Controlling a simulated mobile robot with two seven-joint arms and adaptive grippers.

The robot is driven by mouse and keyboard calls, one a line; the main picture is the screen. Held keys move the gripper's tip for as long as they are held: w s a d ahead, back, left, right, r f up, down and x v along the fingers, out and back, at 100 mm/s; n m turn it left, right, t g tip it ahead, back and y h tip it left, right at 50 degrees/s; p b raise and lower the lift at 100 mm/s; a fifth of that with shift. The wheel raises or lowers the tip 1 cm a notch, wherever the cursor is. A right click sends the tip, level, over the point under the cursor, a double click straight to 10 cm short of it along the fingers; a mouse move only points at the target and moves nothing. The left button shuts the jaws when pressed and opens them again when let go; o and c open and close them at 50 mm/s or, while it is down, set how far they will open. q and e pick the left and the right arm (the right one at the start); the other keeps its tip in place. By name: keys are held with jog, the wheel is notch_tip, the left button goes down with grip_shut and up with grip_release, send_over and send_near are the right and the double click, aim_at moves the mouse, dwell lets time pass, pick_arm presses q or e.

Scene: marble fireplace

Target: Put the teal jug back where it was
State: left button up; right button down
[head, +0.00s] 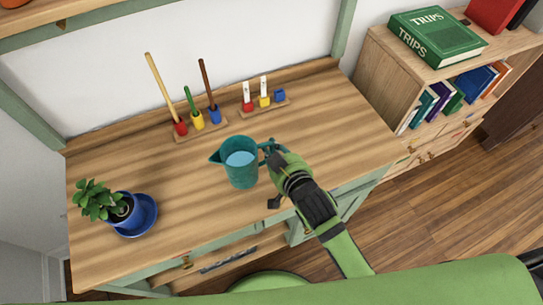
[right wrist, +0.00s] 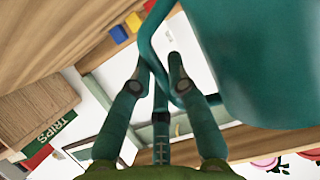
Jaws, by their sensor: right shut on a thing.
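The teal jug (head: 240,172) is over the middle of the wooden worktop in the head view, upright, with pale blue liquid or a pale blue inside at its open top. Its spout points left and its handle points right. My right gripper (head: 271,152) comes in from the lower right and is shut on the handle. In the right wrist view the fingertips (right wrist: 161,68) close around the handle, and the jug's body (right wrist: 255,60) fills the upper right. I cannot tell whether the jug's base touches the worktop. My left gripper is not in view.
A potted plant on a blue saucer (head: 146,222) stands at the worktop's left. At the back are a rack with brushes (head: 202,132) and a smaller block rack (head: 265,106). A bookcase (head: 395,65) stands at the right. The worktop (head: 340,135) right of the jug is clear.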

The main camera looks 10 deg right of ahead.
jog(key=shift+a+f, duration=0.15)
jog(key=shift+f, duration=1.85)
jog(key=c, duration=1.2)
grip_release()
jog(key=shift+f, duration=0.15)
jog(key=v, duration=1.2)
jog(key=shift+b, duration=0.35)
